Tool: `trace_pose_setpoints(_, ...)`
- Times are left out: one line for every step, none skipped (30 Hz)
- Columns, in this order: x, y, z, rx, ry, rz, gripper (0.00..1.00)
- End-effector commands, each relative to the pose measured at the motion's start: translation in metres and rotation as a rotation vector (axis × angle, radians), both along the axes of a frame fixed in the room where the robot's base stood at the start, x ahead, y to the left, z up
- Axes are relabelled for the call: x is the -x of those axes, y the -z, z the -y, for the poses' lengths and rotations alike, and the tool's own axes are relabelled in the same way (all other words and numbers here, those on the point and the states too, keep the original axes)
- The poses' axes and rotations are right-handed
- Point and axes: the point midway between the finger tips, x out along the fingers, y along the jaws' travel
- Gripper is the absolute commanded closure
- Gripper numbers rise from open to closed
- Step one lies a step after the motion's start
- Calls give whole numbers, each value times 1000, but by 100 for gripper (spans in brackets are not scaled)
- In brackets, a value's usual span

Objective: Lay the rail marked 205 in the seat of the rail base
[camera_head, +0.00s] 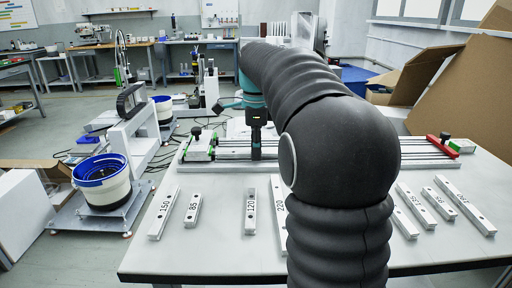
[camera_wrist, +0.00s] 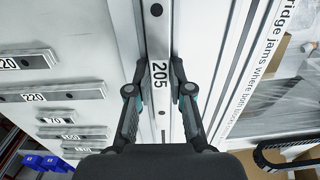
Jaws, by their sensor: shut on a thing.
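The rail marked 205 (camera_wrist: 155,28) runs lengthwise up the middle of the wrist view, its number label facing the camera. My gripper (camera_wrist: 160,84) is shut on it, one finger on each long side near the label. In the head view my gripper (camera_head: 256,148) points down over the left part of the long rail base (camera_head: 225,158), which lies across the back of the table. The rail itself is hard to make out there. Pale long strips of the base flank the rail in the wrist view. I cannot tell whether the rail touches the seat.
Loose rails lie on the table front, among them those marked 150 (camera_head: 164,212), 85 (camera_head: 193,209), 120 (camera_head: 250,209) and 220 (camera_head: 280,205). More lie at right (camera_head: 465,205).

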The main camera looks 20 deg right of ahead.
Motion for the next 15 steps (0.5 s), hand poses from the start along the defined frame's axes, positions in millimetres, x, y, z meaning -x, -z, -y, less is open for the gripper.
trace_pose_setpoints(0, 0, 0, 0, 0, 1, 100)
trace_pose_setpoints(0, 0, 0, 0, 0, 1, 75)
trace_pose_setpoints(0, 0, 0, 0, 0, 1, 65)
trace_pose_setpoints(0, 0, 0, 0, 0, 1, 57)
trace_pose_setpoints(0, 0, 0, 0, 0, 1, 50)
trace_pose_setpoints(0, 0, 0, 0, 0, 1, 50)
trace_pose_setpoints(0, 0, 0, 0, 0, 1, 50)
trace_pose_setpoints(0, 0, 0, 0, 0, 1, 50)
trace_pose_setpoints(0, 0, 0, 0, 0, 1, 50)
trace_pose_setpoints(0, 0, 0, 0, 0, 1, 50)
trace_pose_setpoints(0, 0, 0, 0, 0, 1, 50)
trace_pose_setpoints(0, 1, 0, 0, 0, -1, 50)
trace_pose_setpoints(0, 1, 0, 0, 0, -1, 50)
trace_pose_setpoints(0, 1, 0, 0, 0, 0, 50)
trace_pose_setpoints(0, -1, 0, 0, 0, 0, 50)
